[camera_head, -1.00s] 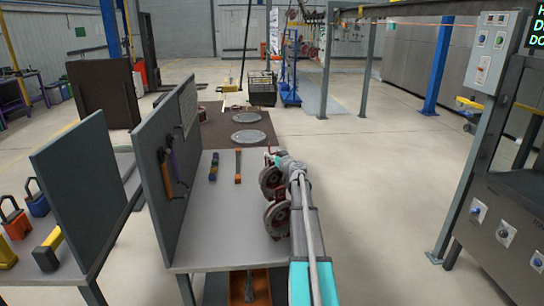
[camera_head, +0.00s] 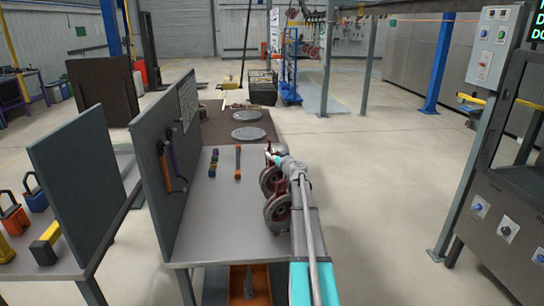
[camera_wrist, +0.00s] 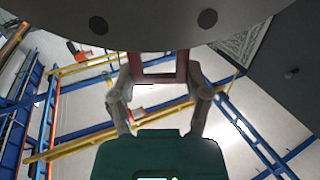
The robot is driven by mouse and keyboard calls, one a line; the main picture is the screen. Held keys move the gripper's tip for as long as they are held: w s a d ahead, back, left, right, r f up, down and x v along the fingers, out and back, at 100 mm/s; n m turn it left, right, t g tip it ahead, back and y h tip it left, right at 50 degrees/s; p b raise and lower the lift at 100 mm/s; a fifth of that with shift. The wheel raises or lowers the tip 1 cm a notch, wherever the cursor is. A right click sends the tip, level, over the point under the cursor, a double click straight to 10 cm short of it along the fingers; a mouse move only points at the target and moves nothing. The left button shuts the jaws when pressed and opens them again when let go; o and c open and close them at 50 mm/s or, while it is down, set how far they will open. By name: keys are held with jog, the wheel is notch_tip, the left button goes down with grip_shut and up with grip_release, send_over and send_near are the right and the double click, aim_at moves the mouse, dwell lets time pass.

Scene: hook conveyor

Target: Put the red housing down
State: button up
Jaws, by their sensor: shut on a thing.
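The red housing (camera_head: 268,163) shows in the camera_head view at the right edge of the grey workbench (camera_head: 232,228), with large round grey discs (camera_head: 278,213) facing me. My arm covers part of it. I cannot tell whether it touches the bench top. In the camera_wrist view, my gripper (camera_wrist: 160,75) has its two fingers on either side of a red bracket-like part (camera_wrist: 160,68) of the housing, and is shut on it. A large grey surface (camera_wrist: 150,20) with dark round spots fills the top of that view.
An upright panel (camera_head: 165,130) closes the bench's left side. Round plates (camera_head: 248,133) lie on a brown surface behind. The bench middle is clear.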

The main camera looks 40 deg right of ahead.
jog(key=shift+f+b, duration=0.35)
jog(key=shift+f, duration=0.15)
jog(key=o, duration=1.3)
jog(key=shift+s, duration=0.1)
jog(key=shift+s, duration=0.1)
jog(key=shift+s+a, duration=0.2)
jog(key=shift+s, duration=1)
jog(key=shift+s+a, duration=0.2)
jog(key=shift+s, duration=1)
jog(key=shift+s+a, duration=0.2)
jog(key=shift+s, duration=1)
